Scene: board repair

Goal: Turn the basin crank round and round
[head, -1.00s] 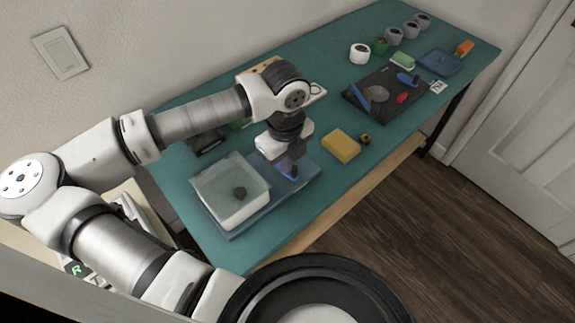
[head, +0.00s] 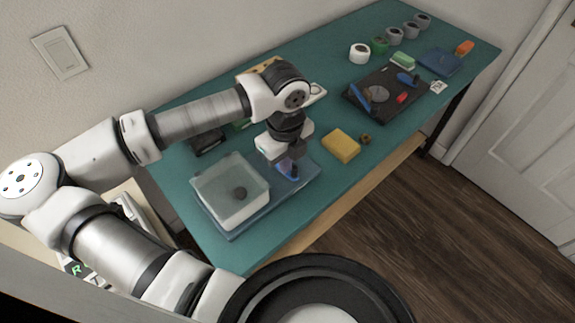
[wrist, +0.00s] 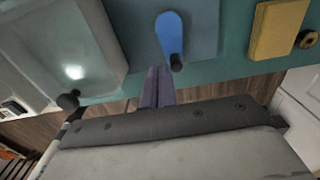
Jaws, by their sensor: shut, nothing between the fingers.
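The basin (head: 213,205) is a pale, translucent box on a blue base plate (head: 238,231) at the near left of the table. The crank (head: 285,167) is a blue arm on the plate, right of the basin, partly hidden under my gripper. In the wrist view the crank (wrist: 169,32) has a dark upright knob (wrist: 176,62) at its near end. My gripper (wrist: 155,72) is shut and empty, its fingertips just left of and below that knob. I cannot tell whether they touch it. My gripper (head: 294,155) hangs over the crank in the head view.
A yellow sponge (head: 341,146) and a small brass-coloured part (head: 366,139) lie right of the crank. A black mat (head: 385,112) with tools is farther back. Bare teal table lies along the front edge.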

